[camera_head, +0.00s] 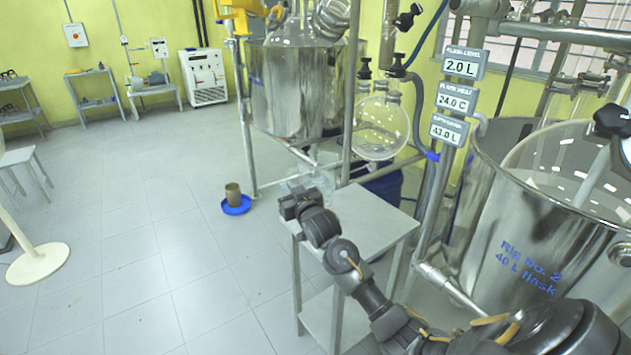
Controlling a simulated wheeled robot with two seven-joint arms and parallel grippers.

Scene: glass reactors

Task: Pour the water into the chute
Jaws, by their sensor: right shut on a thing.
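My right arm reaches in from the lower right. Its gripper (297,200) is over the left end of a small grey table (372,212). The gripper is shut on a clear glass vessel (314,181), which shows faintly just behind and above the fingers. I cannot tell its exact shape or the water level in it. The fingertips are partly hidden by the wrist. I cannot pick out the chute with certainty. My left gripper is not in view.
A steel reactor vessel (290,95) stands behind, with a round glass flask (380,127) beside it. A brown pot (233,190) stands on a blue dish (236,207). Floor at left is mostly clear.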

